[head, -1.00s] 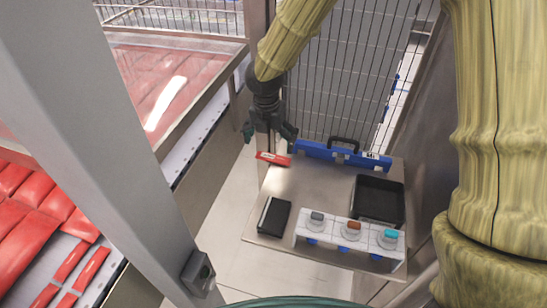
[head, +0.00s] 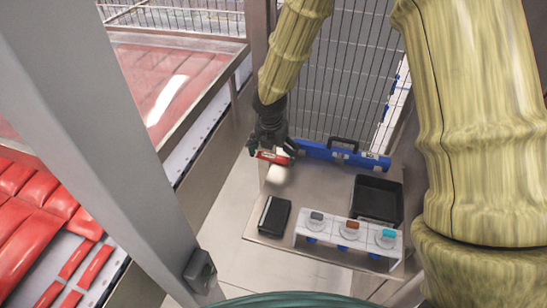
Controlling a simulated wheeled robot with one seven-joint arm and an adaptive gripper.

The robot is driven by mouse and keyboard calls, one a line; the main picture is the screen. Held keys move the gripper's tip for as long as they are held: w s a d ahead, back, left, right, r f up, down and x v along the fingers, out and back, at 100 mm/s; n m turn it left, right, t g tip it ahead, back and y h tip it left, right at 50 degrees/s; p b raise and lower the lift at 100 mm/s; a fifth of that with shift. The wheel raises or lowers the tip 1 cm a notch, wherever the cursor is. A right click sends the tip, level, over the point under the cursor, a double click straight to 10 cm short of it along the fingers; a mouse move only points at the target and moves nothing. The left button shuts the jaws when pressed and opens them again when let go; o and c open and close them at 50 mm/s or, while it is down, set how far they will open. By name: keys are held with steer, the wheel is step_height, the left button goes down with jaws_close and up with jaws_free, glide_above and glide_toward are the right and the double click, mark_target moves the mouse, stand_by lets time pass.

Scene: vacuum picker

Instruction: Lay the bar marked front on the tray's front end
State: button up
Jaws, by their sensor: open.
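A small red bar with a white label (head: 273,158) lies at the far left corner of the steel table; its lettering is too small to read. My gripper (head: 273,150) is open, pointing down right at this bar, with its dark fingers close to the bar's ends. I cannot tell whether they touch it. A black, open, shallow tray (head: 377,222) stands on the right side of the table. I see no marking that tells which end is its front.
A blue bar-shaped case with a black handle (head: 343,152) lies along the table's back edge, close right of my gripper. A black box (head: 274,216) lies front left. The table's middle is clear.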

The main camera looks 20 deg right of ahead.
steer(key=c, duration=0.9)
steer(key=shift+r, duration=0.1)
